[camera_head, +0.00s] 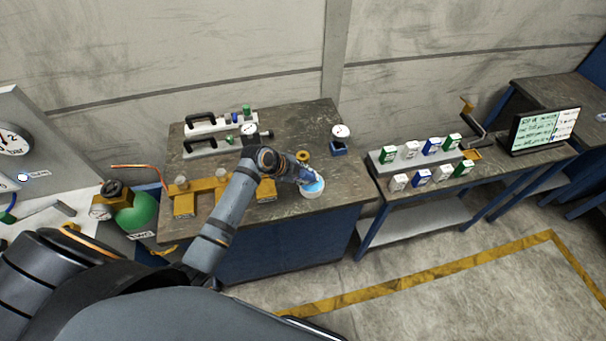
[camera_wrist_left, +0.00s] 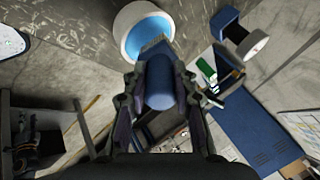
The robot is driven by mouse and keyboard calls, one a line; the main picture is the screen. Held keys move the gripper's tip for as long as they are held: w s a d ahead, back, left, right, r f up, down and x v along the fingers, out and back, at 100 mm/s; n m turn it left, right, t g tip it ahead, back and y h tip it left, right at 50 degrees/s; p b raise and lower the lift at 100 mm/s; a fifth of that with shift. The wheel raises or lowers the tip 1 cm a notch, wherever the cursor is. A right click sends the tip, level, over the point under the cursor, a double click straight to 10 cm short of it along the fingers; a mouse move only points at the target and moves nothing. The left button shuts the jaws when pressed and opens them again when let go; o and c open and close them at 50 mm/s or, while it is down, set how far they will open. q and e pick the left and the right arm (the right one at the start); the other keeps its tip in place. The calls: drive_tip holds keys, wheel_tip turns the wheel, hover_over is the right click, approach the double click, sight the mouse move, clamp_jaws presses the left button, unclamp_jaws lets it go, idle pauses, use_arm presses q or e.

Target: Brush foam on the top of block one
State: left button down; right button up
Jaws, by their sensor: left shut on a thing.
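My left gripper (camera_head: 297,172) reaches over the bench and is shut on a blue-handled brush. In the left wrist view, the brush's blue handle (camera_wrist_left: 160,82) sits between the fingers. The brush tip points at a white cup (camera_head: 313,194) with a light blue filling, likely foam (camera_head: 315,186). The cup also shows in the left wrist view (camera_wrist_left: 122,30). The tip overlaps the cup's rim; I cannot tell whether it touches the foam. Brass-coloured blocks (camera_head: 184,206) stand left of my arm, partly hidden by it. I cannot tell which is block one. My right gripper is not in view.
A dial gauge (camera_head: 341,131) on a blue base and a small brass ring (camera_head: 303,156) stand behind the cup. Black-handled fixtures (camera_head: 205,145) are at the back left. A green tank (camera_head: 135,213) stands left of the bench (camera_head: 325,118). Small boxes line the right table.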

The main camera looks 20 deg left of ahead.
use_arm(q)
drive_tip(key=shift+f+b, duration=0.3)
drive_tip(key=shift+f, duration=0.1)
drive_tip(key=shift+f, duration=0.1)
idle(1.1)
wheel_tip(320, 180, up, 5)
drive_tip(key=p, duration=0.4)
drive_tip(key=shift+f, duration=0.15)
drive_tip(key=shift+r+p, duration=0.95)
drive_tip(key=shift+r, duration=0.3)
